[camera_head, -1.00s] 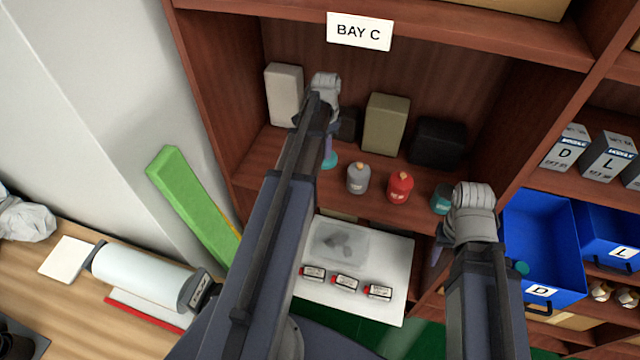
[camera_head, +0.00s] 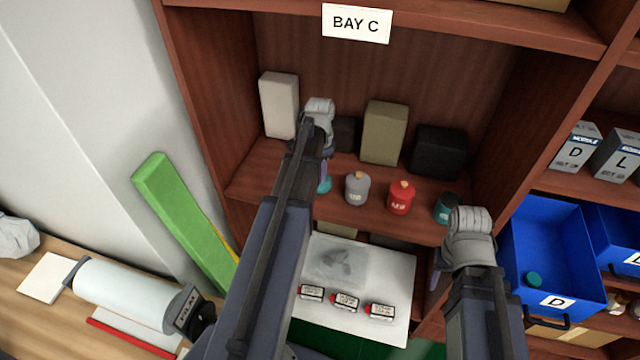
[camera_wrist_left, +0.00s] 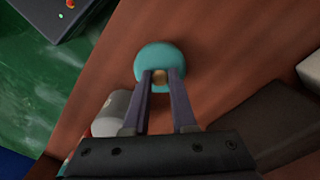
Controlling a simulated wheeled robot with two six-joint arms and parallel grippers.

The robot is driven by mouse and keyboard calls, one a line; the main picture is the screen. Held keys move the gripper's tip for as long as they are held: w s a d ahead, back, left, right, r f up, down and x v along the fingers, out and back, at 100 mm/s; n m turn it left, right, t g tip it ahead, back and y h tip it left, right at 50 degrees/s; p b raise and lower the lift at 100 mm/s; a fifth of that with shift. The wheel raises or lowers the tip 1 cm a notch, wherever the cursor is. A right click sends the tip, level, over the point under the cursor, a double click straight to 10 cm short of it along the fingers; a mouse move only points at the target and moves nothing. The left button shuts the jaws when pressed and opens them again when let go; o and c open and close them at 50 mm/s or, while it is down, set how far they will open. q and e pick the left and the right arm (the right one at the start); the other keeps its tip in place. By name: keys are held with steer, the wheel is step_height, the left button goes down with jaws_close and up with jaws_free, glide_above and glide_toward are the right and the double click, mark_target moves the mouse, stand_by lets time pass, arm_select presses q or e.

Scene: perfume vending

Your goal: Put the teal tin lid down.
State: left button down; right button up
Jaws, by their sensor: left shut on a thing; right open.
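The teal tin lid (camera_head: 324,185) is low over the left part of the Bay C shelf (camera_head: 262,180), left of the grey tin (camera_head: 357,189). In the left wrist view, the round teal lid (camera_wrist_left: 158,57) has a gold knob (camera_wrist_left: 160,77) between my finger tips. My left gripper (camera_wrist_left: 160,78) is shut on that knob. I cannot tell whether the lid touches the shelf. My right gripper (camera_head: 437,268) is open below the shelf's front edge at the right; its fingers are mostly hidden by the wrist.
A red tin (camera_head: 401,198) and a teal tin (camera_head: 444,208) stand further right. White, olive (camera_head: 384,133) and black boxes stand behind. A blue bin D (camera_head: 555,240) with a small teal item (camera_head: 533,279) is at right. A white board below holds several small labelled items.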

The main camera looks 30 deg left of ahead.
arm_select(q)
steer(key=shift+f+b, duration=1.65)
steer(key=shift+f, duration=0.2)
steer(key=shift+f, duration=0.2)
steer(key=c, duration=0.7)
jaws_free()
steer(key=shift+c, duration=0.2)
steer(key=shift+r, duration=0.25)
step_height(320, 180, up, 12)
steer(key=p, duration=1.2)
